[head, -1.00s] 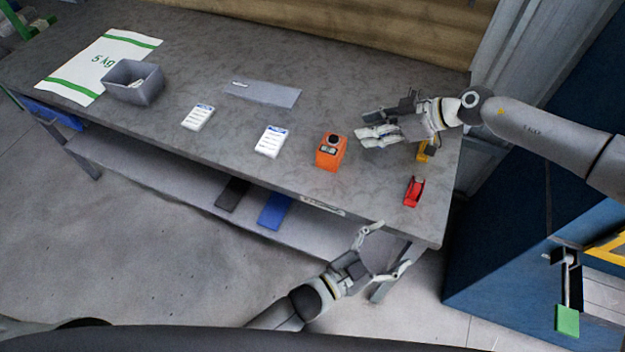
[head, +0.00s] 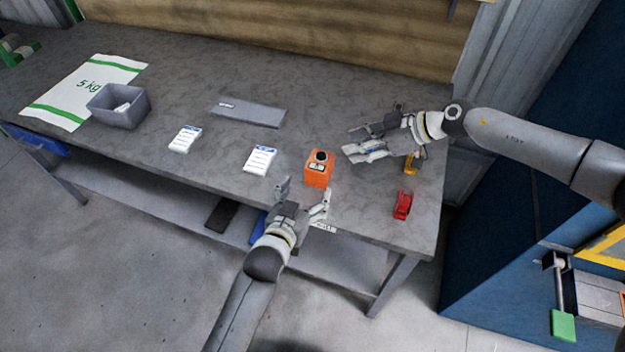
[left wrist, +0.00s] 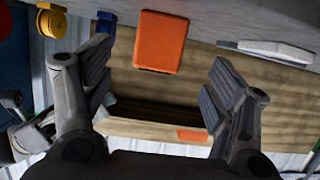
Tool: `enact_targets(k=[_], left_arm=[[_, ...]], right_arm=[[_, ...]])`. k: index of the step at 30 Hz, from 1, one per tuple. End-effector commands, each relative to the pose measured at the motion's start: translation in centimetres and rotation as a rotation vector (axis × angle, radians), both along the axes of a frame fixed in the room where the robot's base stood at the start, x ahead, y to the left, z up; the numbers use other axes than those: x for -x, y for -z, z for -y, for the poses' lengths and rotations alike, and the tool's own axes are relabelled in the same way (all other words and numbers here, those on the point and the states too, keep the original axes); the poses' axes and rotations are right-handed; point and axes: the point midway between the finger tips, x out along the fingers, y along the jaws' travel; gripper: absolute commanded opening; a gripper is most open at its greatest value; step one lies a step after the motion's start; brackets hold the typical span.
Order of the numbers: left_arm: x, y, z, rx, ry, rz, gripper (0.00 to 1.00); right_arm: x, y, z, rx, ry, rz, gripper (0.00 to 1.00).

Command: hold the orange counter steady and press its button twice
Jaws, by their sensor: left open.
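The orange counter (head: 318,174) stands upright on the bench near its front edge, with a dark round button on top. My left gripper (head: 304,192) is open just in front of the counter, fingers pointing at it. In the left wrist view the counter (left wrist: 161,42) shows ahead, between the two spread fingers and apart from both. My right gripper (head: 350,142) is over the bench to the right of the counter, its fingers spread with a gap, pointing left. It looks empty and does not touch the counter.
Two white label cards (head: 260,159) (head: 185,139) lie left of the counter. A red object (head: 403,205) and a yellow one (head: 411,163) are to its right. A grey bin (head: 120,108), a 5 kg sack (head: 60,103) and a grey plate (head: 262,114) are farther left.

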Motion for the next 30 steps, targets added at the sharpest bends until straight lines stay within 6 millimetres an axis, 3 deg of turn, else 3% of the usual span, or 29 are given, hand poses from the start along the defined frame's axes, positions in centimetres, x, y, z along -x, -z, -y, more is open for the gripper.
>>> enact_targets(k=[6,15,30], left_arm=[[-3.4,0.9,1.1,0.001,0.001,0.002,0.79],[-6.8,2.1,2.2,0.001,0.000,0.002,0.79],[-7.9,2.5,2.6,0.001,0.001,0.002,0.79]], right_arm=[[0.0,0.0,0.0,0.000,0.000,0.000,0.36],[0.0,0.0,0.0,0.000,0.000,0.000,0.36],[0.0,0.0,0.0,0.000,0.000,0.000,0.36]])
